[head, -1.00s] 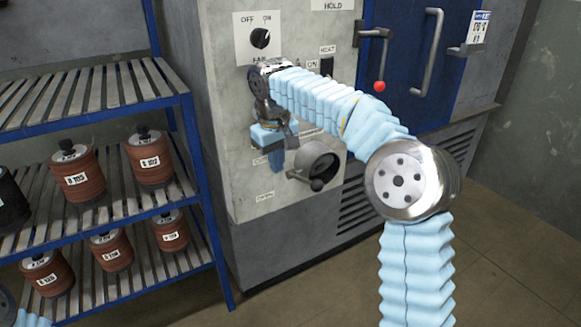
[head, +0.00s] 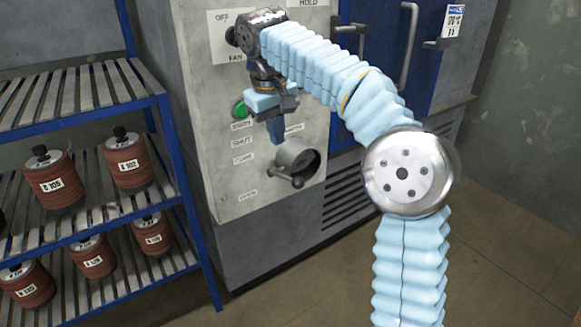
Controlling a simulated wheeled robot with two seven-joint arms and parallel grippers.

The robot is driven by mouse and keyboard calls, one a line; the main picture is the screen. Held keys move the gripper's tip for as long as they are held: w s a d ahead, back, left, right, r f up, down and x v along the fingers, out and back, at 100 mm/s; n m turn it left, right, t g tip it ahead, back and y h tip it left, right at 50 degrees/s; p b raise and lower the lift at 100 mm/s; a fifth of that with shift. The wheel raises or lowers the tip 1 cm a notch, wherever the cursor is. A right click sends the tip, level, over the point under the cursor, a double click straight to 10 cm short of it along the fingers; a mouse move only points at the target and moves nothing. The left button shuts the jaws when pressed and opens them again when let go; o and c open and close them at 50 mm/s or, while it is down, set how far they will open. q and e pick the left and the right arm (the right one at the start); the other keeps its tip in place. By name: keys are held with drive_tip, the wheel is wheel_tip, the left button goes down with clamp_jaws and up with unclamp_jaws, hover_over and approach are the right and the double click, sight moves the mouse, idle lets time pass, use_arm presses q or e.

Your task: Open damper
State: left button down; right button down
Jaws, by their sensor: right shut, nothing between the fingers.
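The damper (head: 304,158) is a round grey fitting with a dark opening, low on the oven's front panel. Its short lever (head: 283,175) runs along the lower left and ends in a dark knob (head: 297,182) at the bottom. Small labels, partly too small to read, sit left of it; one low down seems to read OPEN (head: 247,195). My right gripper (head: 276,140) points down, just above and left of the damper. Its fingers are shut and empty, apart from the lever in the picture. My left gripper is out of view.
A green button (head: 240,108) is left of my gripper. The fan switch (head: 231,36) is partly behind my wrist. A blue door with handles (head: 408,45) is to the right. A blue rack (head: 165,130) with labelled brown disc stacks (head: 55,180) stands at left.

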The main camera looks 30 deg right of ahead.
drive_tip(key=b, duration=0.1)
hover_over(292, 180)
drive_tip(key=w+a, duration=0.1)
drive_tip(key=a, duration=0.1)
wheel_tip(292, 180, down, 6)
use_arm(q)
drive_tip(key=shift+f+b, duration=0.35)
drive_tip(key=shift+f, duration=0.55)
use_arm(e)
drive_tip(key=shift+s+d+f, duration=0.2)
drive_tip(key=shift+d+f, duration=0.05)
drive_tip(key=shift+f, duration=0.35)
drive_tip(key=shift+s+d+f, duration=0.15)
drive_tip(key=shift+d+f, duration=0.15)
drive_tip(key=shift+f, duration=0.3)
drive_tip(key=shift+s+d+f, duration=0.2)
drive_tip(key=shift+d+f, duration=0.05)
drive_tip(key=shift+f, duration=0.35)
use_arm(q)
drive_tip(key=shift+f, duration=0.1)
